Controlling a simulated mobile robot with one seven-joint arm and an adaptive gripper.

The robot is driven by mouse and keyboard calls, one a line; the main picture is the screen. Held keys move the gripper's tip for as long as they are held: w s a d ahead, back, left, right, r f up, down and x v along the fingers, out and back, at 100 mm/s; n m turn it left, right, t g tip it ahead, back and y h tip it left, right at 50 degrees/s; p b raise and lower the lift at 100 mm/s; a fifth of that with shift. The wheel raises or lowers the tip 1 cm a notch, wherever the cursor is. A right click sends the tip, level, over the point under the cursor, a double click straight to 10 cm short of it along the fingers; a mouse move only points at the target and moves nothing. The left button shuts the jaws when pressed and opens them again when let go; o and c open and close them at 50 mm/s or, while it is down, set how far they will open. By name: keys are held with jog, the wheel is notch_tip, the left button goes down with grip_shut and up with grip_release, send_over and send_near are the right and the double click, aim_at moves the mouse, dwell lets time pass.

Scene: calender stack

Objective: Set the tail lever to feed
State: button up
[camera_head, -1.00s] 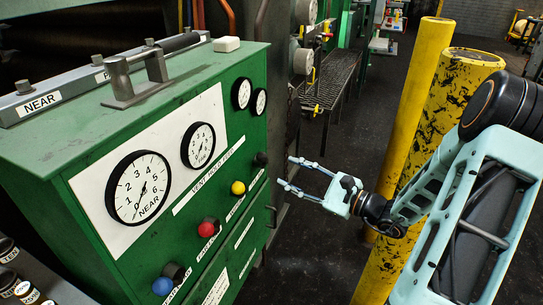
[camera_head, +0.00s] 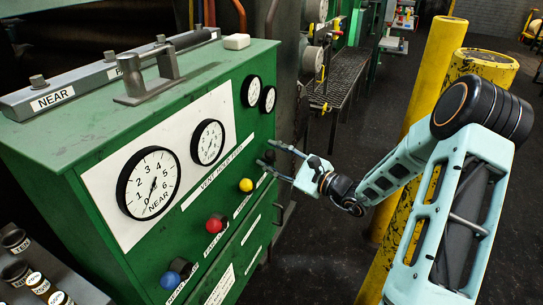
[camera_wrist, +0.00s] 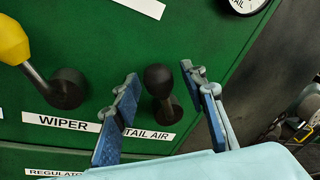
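The tail lever (camera_wrist: 158,82) is a short black lever with a round knob, above a white label reading TAIL AIR (camera_wrist: 150,135). In the head view its dark knob (camera_head: 270,157) is partly hidden at the fingertips, on the right of the green panel (camera_head: 205,185). My gripper (camera_head: 264,152) is open at the panel, with one finger on each side of the lever. In the wrist view the fingers of my gripper (camera_wrist: 160,74) stand left and right of the knob, with gaps visible on both sides.
A yellow-knobbed lever (camera_wrist: 12,45) over a WIPER label (camera_wrist: 62,122) is just left of my gripper. Red (camera_head: 216,223) and blue (camera_head: 169,281) knobs are lower on the panel. Yellow posts (camera_head: 433,70) stand close behind my arm.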

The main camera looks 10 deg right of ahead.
jog(key=shift+c, duration=0.6)
grip_shut()
jog(key=shift+r, duration=0.1)
jog(key=shift+w+d+r+m+g+p, duration=0.2)
jog(key=shift+w+r+m+g+p, duration=0.15)
jog(key=shift+m+p, duration=0.65)
jog(key=shift+w+d+r+m+p, duration=0.35)
jog(key=shift+m+p, duration=0.15)
jog(key=shift+p, duration=0.65)
jog(key=m+p, duration=0.1)
jog(key=w+d+m+g+p, duration=0.1)
jog(key=m+p, duration=0.1)
jog(key=shift+w+r+p, duration=0.3)
jog(key=m+p, duration=0.1)
jog(key=w+d+m+g+p, duration=0.1)
jog(key=w+m+p, duration=0.1)
jog(key=shift+w+d+f+m+g, duration=0.1)
jog(key=shift+d+f+m+g, duration=0.15)
jog(key=shift+d+m, duration=0.15)
jog(key=shift+w+d+f+m+g+p, duration=0.3)
jog(key=shift+w+d+f+m+p, duration=0.2)
jog(key=shift+m, duration=0.5)
jog(key=shift+w+d+f+m+g+p, duration=0.35)
jog(key=shift+w+m, duration=0.2)
jog(key=shift+m, duration=0.45)
jog(key=shift+a, duration=0.1)
